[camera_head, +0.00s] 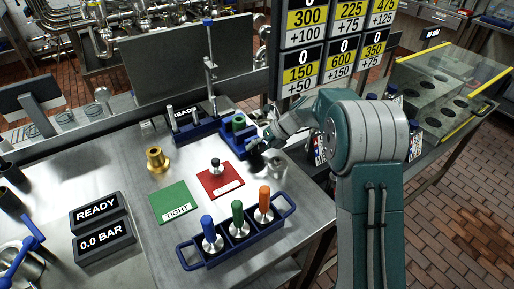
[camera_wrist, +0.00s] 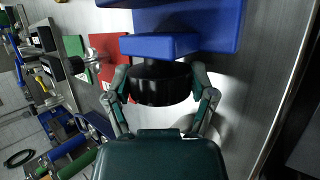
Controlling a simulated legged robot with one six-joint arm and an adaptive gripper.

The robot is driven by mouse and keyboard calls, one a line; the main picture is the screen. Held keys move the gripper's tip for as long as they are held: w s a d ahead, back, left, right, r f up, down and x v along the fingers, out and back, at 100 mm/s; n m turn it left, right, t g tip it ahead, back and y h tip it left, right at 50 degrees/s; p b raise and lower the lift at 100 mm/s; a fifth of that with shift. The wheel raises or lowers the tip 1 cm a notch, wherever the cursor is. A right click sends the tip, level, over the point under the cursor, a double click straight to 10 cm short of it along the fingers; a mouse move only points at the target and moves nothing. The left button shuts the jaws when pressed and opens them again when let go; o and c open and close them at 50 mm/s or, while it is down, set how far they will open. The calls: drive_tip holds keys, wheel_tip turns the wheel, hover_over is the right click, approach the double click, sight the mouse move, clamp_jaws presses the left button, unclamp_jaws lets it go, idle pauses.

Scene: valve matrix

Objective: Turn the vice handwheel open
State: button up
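The blue vice (camera_head: 250,130) sits at the back right of the steel bench, with a green part (camera_head: 238,122) at its jaws. Its black round handwheel (camera_wrist: 160,88) faces my wrist camera, in front of the blue vice body (camera_wrist: 215,22). In the head view the handwheel (camera_head: 256,159) is dark and partly covered by my gripper. My gripper (camera_wrist: 161,80) has one finger on each side of the handwheel, and both fingertips appear to touch its rim. In the head view my gripper (camera_head: 268,146) reaches in from the right.
A red mat (camera_head: 226,187) with a black-knobbed piece and a green "TIGHT" mat (camera_head: 174,208) lie left of the vice. A blue rack (camera_head: 239,255) with colored-handled tools stands in front. A brass fitting (camera_head: 156,160) stands left. The bench edge is close on the right.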

idle(0.4)
drive_tip(key=n+t+h, duration=0.1)
drive_tip(key=t+h, duration=0.1)
drive_tip(key=h, duration=0.2)
drive_tip(key=shift+n+t+h, duration=0.4)
drive_tip(key=shift+t+h, duration=0.8)
drive_tip(key=shift+h, duration=0.3)
drive_tip(key=shift+f+h, duration=0.1)
drive_tip(key=shift+h, duration=0.2)
drive_tip(key=o, duration=1.1)
drive_tip(key=shift+c, duration=0.2)
drive_tip(key=a+v, duration=0.1)
drive_tip(key=v, duration=1)
drive_tip(key=shift+s+d+r, duration=0.3)
drive_tip(key=shift+d+r, duration=0.05)
drive_tip(key=shift+d, duration=0.1)
